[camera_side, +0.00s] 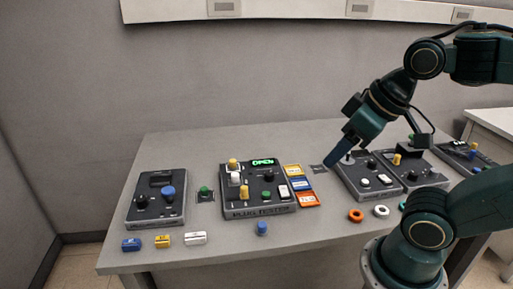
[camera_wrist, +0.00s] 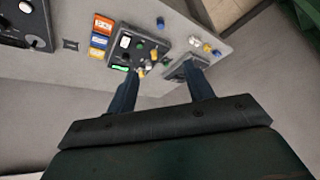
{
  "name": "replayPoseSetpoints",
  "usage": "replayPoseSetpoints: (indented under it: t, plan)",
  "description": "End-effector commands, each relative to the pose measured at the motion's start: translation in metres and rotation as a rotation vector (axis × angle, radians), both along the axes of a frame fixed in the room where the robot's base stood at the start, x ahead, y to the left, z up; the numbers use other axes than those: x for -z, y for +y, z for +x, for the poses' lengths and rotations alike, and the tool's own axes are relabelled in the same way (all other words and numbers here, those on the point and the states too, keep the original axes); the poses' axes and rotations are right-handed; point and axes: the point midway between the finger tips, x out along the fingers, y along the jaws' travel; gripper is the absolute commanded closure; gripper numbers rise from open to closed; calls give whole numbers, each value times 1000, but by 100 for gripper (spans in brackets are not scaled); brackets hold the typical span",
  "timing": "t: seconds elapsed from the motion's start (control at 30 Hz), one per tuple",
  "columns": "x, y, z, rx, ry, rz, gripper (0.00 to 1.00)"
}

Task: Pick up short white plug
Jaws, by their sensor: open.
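A short white plug (camera_side: 236,177) stands on the left part of the dark plug tester (camera_side: 270,209), just in front of a yellow plug (camera_side: 233,164). A taller yellow plug (camera_side: 244,192) stands nearer the front. The tester's green display (camera_side: 263,162) reads OPEN. My gripper (camera_side: 335,158) is up and to the right of the tester, over the right-hand boxes' left edge, apart from the plug. In the wrist view its two fingers (camera_wrist: 160,70) are spread with nothing between them. The tester also shows there (camera_wrist: 136,48); its plugs are small and blurred.
Blue, yellow and white blocks (camera_side: 195,238) lie along the front edge. Coloured cards (camera_side: 300,184) lie right of the tester. More boxes (camera_side: 366,179) and orange and white rings (camera_side: 356,215) are at the right.

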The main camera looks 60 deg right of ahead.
Motion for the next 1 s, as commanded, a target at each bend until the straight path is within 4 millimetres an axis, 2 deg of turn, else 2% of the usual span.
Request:
replayPoseSetpoints:
  t: [0.27, 0.47, 0.7, 1.0]
  plan:
    - [-4, 1, 7, 21, 8, 18, 48]
    - [-17, 6, 29, 92, 40, 80, 48]
    - [-34, 11, 75, 233, 102, 195, 48]
    - [-44, 6, 138, 427, 193, 330, 48]
